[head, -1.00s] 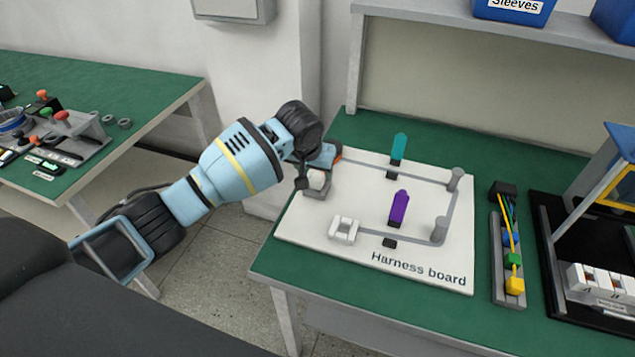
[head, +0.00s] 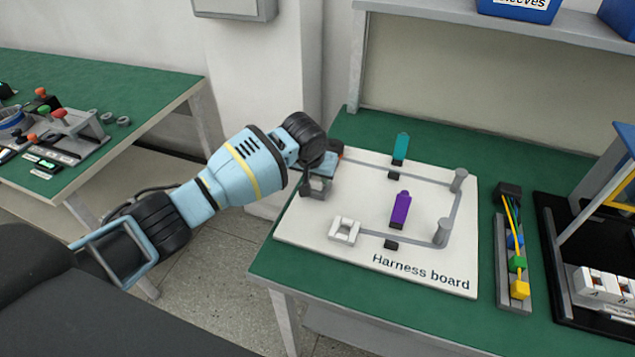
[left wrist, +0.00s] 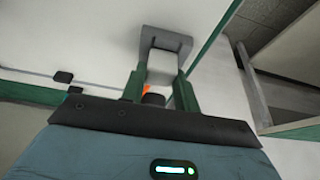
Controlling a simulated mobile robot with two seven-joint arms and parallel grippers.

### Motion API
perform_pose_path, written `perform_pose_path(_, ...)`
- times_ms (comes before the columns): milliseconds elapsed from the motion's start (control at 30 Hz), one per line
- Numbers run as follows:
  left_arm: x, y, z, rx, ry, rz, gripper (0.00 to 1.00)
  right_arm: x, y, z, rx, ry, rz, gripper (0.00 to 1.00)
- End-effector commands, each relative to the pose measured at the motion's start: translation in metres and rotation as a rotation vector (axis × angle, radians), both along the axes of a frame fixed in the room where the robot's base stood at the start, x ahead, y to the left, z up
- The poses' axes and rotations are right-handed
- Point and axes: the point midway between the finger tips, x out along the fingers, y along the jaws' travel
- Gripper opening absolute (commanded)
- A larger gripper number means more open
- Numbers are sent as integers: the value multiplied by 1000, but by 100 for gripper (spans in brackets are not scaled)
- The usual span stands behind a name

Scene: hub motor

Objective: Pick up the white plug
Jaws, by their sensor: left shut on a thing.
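My left gripper (head: 316,184) is low over the back-left part of the white harness board (head: 290,235). In the left wrist view its green fingers (left wrist: 160,88) reach to the legs of a grey U-shaped piece (left wrist: 166,40). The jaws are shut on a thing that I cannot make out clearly. A dark round piece (left wrist: 152,99) with a bit of orange shows between the finger bases. I cannot identify the white plug for certain. My right gripper is not in view.
On the board stand a teal piece (head: 401,147), a purple piece (head: 400,209) and grey posts (head: 441,232). A tray (head: 502,270) with colored connectors lies right of the board. A second green bench (head: 140,90) stands at the left, with a floor gap between.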

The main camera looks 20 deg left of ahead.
Motion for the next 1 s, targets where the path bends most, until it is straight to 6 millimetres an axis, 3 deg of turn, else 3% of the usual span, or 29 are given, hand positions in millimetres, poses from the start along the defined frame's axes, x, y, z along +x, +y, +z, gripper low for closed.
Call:
perform_pose_path(367, 0, 0, 4, -1, -1, 0, 7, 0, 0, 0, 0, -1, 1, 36)
perform_pose_path(667, 1, -1, 41, -3, -5, -1, 7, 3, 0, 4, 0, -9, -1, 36)
perform_pose_path(1000, -71, -24, 47, 0, -5, -4, 7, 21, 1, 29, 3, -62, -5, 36)
